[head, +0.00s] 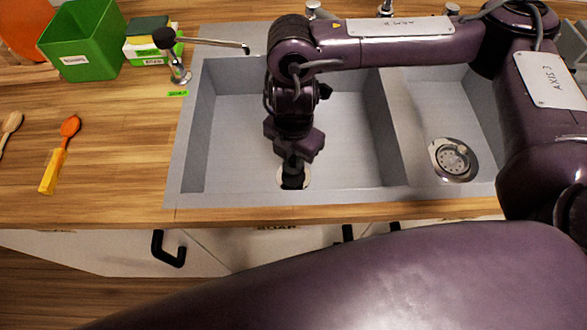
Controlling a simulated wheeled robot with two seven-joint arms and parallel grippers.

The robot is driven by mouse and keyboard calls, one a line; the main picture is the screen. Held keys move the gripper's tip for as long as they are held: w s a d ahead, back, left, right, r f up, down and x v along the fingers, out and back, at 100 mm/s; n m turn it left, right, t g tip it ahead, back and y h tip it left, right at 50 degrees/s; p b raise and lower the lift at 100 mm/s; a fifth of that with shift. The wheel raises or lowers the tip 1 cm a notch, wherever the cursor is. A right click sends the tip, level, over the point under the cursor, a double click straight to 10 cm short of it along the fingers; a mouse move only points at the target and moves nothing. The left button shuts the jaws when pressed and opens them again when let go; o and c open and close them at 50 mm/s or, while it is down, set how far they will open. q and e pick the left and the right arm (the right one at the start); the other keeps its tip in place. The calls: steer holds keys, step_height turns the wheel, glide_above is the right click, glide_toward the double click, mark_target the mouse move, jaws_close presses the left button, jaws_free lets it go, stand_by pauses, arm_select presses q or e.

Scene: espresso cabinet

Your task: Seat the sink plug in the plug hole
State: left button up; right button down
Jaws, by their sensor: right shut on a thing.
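My right gripper (293,160) reaches straight down into the left basin of the grey sink (230,125). It is shut on the dark sink plug (292,180). The plug is at the plug hole (306,180) near the front of that basin, and a pale rim shows around it. I cannot tell whether the plug is seated in the hole or held just over it. The fingertips are mostly hidden by the gripper body. My left gripper is not in view.
The right basin has a metal drain strainer (453,160). A tap (180,60) stands at the sink's back left. A green box (82,45), a sponge holder (150,48) and an orange-and-yellow utensil (58,160) are on the wooden counter (110,130) at left.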

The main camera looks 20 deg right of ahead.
mark_target(294, 169)
steer(key=shift+f, duration=0.9)
steer(key=shift+f+b, duration=0.6)
steer(key=shift+f, duration=1.3)
steer(key=shift+f, duration=0.15)
steer(key=c, duration=1.3)
jaws_free()
steer(key=shift+r, duration=0.3)
step_height(294, 169, up, 12)
steer(key=shift+f+p, duration=0.15)
steer(key=shift+p, duration=0.9)
